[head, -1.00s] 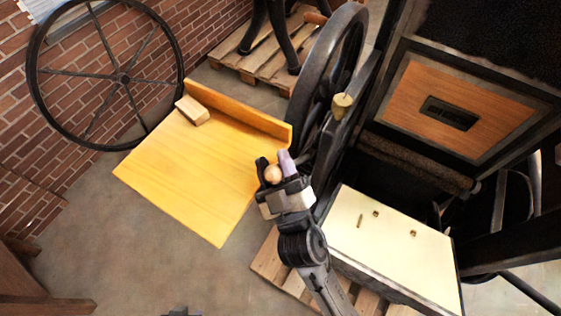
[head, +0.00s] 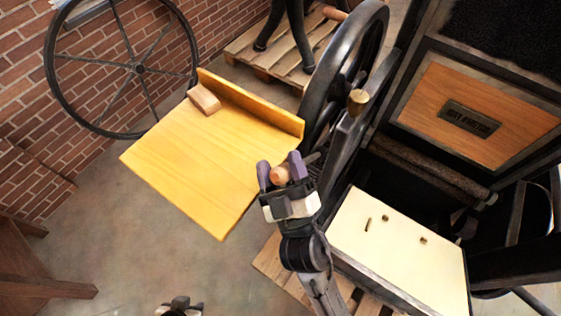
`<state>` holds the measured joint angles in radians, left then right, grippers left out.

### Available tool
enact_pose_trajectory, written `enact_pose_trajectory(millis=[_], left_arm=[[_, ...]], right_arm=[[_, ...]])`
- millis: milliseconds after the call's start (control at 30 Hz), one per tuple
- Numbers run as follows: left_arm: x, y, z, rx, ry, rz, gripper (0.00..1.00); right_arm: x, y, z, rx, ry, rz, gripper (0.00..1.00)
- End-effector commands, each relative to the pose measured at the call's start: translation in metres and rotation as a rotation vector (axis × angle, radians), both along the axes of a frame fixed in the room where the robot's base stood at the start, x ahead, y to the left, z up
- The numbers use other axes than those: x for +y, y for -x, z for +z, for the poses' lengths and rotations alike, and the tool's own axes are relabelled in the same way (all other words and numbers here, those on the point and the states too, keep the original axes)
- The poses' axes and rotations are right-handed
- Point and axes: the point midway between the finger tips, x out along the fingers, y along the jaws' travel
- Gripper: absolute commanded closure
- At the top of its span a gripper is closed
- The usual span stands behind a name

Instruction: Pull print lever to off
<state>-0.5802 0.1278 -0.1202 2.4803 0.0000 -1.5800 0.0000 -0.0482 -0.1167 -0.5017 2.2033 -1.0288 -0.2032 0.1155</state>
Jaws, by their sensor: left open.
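A round wooden knob (head: 281,175), which looks like the handle end of the print lever, is in the middle of the head view, beside the right edge of the yellow board. My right gripper (head: 282,170) is at this knob, with one dark finger on each side of it. I cannot tell whether the fingers press on it. The lever's shaft is mostly hidden behind the gripper. My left gripper (head: 180,303) is open and empty, low at the bottom edge, far from the knob and partly cut off by the frame.
A yellow wooden board (head: 195,155) with a small wood block (head: 204,99) lies left of the knob. A black flywheel (head: 340,70) and a brass-coloured knob (head: 358,101) stand behind. A cream plate (head: 400,250) is at right.

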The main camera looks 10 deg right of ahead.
Motion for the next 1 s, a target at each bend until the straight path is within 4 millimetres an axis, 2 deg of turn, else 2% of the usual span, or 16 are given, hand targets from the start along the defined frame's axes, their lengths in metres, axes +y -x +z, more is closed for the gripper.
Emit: enact_pose_trajectory(millis=[367, 467, 700, 1000], left_arm=[[-0.003, 0.000, -0.004, 0.001, 0.011, 0.007, 0.57], [-0.004, 0.000, -0.011, 0.000, 0.014, 0.009, 0.57], [-0.004, 0.000, -0.037, 0.000, 0.012, 0.009, 0.57], [-0.001, 0.000, -0.065, 0.000, 0.005, 0.004, 0.57]], right_arm=[[-0.002, 0.006, -0.004, 0.000, -0.004, 0.001, 0.37], [-0.004, 0.017, -0.013, 0.002, -0.006, 0.001, 0.37], [-0.014, 0.058, -0.038, 0.003, -0.004, 0.001, 0.37], [-0.023, 0.100, -0.060, 0.002, -0.004, 0.001, 0.37]])
